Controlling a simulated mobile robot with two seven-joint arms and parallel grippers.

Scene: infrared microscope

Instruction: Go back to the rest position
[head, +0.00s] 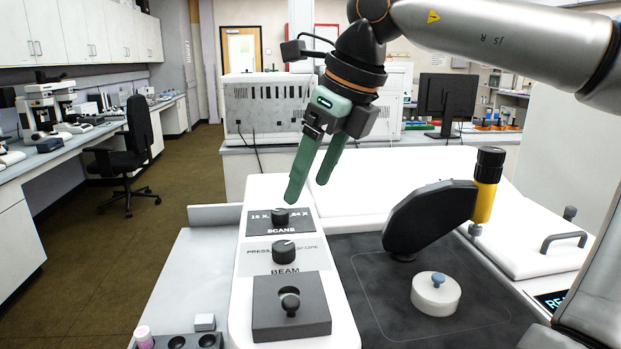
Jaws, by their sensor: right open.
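My right gripper (307,191) reaches in from the upper right and points down, its green fingers apart with nothing between them. Its fingertips appear just above the SCANS knob (280,217) on the white control panel (252,262); whether they touch it I cannot tell. The infrared microscope has a black arm (430,218) with a yellow and black barrel (487,186). My left gripper is not in view.
Below the SCANS knob are the BEAM knob (284,251) and a dark block (291,318) with a knob. A round white holder (436,294) with a blue knob sits on the dark stage (370,300). A chair (128,150) stands left; the floor (110,235) beside it is clear.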

